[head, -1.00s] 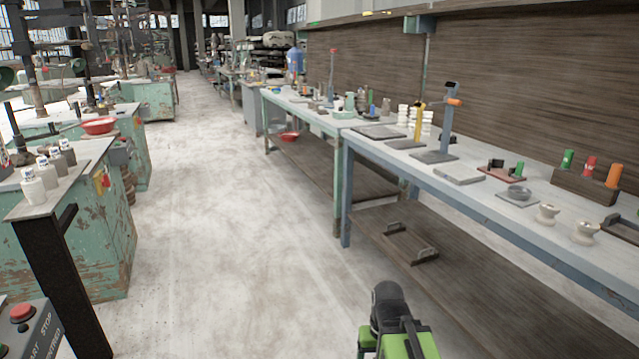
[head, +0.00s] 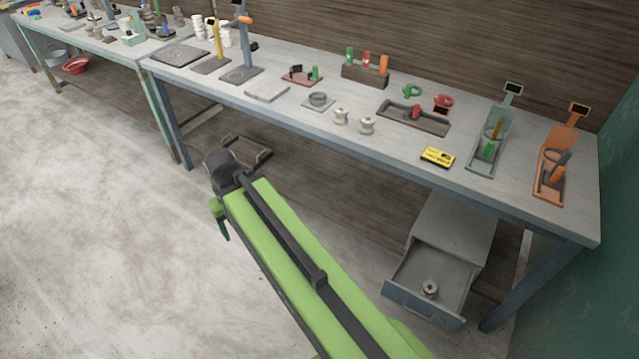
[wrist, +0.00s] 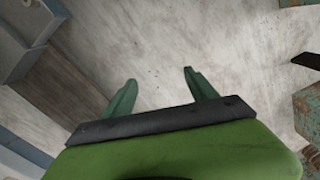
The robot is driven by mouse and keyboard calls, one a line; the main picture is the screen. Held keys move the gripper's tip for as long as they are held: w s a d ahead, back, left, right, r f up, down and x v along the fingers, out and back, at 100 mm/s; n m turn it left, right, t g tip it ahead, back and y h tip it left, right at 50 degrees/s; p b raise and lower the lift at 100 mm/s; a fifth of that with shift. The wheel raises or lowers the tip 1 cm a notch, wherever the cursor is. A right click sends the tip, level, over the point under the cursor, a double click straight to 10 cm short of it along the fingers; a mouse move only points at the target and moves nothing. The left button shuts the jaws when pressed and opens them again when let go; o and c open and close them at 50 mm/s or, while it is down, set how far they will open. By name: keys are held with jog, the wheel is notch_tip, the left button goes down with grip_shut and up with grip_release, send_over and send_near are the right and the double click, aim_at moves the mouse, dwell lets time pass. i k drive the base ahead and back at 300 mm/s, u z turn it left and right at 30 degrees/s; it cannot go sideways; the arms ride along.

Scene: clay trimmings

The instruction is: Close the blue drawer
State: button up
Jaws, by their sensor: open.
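The drawer with the blue-grey front (head: 424,305) stands pulled open from a grey cabinet (head: 455,222) under the right end of the workbench. A small pale spool-like piece (head: 430,288) lies inside it. My green arm reaches across the head view to the left of the drawer, with its end apart from it. My gripper shows in the wrist view (wrist: 158,88) with two green fingers spread, nothing between them, above the pale floor. A blue-grey boxy form (wrist: 20,45) at the upper left of the wrist view may be the cabinet or drawer; I cannot tell.
The workbench (head: 300,125) above carries stands, spools, a yellow box (head: 437,157) and coloured tools. Bench legs flank the cabinet. A dark tray (head: 245,150) lies on the low shelf. A green wall (head: 605,270) closes the right side. The floor at left is clear.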

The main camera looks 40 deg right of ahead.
aim_at(422, 262)
jog(key=z, duration=2.1)
jog(key=k, duration=0.8)
jog(key=u, duration=1.15)
